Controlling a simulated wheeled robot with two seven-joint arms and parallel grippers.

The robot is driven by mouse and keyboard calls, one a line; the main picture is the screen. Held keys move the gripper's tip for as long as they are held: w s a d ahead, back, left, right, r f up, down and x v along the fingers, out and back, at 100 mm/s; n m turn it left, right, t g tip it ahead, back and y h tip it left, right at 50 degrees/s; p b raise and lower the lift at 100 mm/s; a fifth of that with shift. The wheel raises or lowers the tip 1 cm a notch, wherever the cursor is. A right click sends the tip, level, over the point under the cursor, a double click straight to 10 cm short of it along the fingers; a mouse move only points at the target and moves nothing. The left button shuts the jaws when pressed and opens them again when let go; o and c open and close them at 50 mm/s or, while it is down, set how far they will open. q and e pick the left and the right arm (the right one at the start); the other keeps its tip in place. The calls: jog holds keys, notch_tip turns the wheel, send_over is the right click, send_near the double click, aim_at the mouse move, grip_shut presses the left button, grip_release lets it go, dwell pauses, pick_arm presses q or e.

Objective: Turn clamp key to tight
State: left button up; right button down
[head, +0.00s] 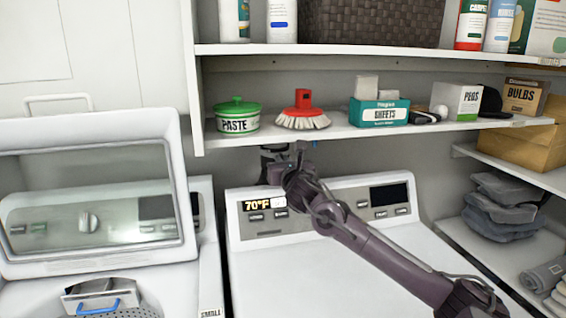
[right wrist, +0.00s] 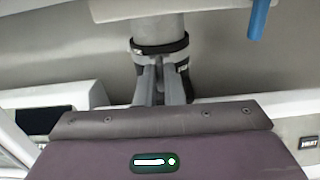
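The clamp (right wrist: 160,47) is a dark band around a grey pipe (right wrist: 158,25) in the right wrist view. The fingers of my right gripper (right wrist: 162,72) reach up to the near side of the band. They are close together on a thin grey piece that looks like the clamp key; the fingers hide most of it, and I cannot read its setting. In the head view my right gripper (head: 276,152) is just under the shelf, behind the white washer top, and its wrist covers much of the clamp area. My left gripper is not in view.
The shelf (head: 345,131) above my gripper carries a green paste tub (head: 238,117), a red brush (head: 303,112) and a teal sheets box (head: 379,111). The washer panel (head: 325,207) stands close below. A blue bar (right wrist: 259,20) hangs right of the pipe.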

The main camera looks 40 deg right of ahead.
jog(key=shift+m, duration=0.3)
jog(key=shift+s+d+f+m+b, duration=0.1)
jog(key=shift+m+b, duration=0.9)
jog(key=shift+m, duration=3.3)
jog(key=shift+d+f+m+b, duration=0.1)
jog(key=shift+m+b, duration=0.85)
jog(key=shift+m, duration=3.35)
jog(key=shift+r, duration=0.1)
jog(key=c, duration=1.5)
grip_release()
jog(key=shift+c, duration=0.2)
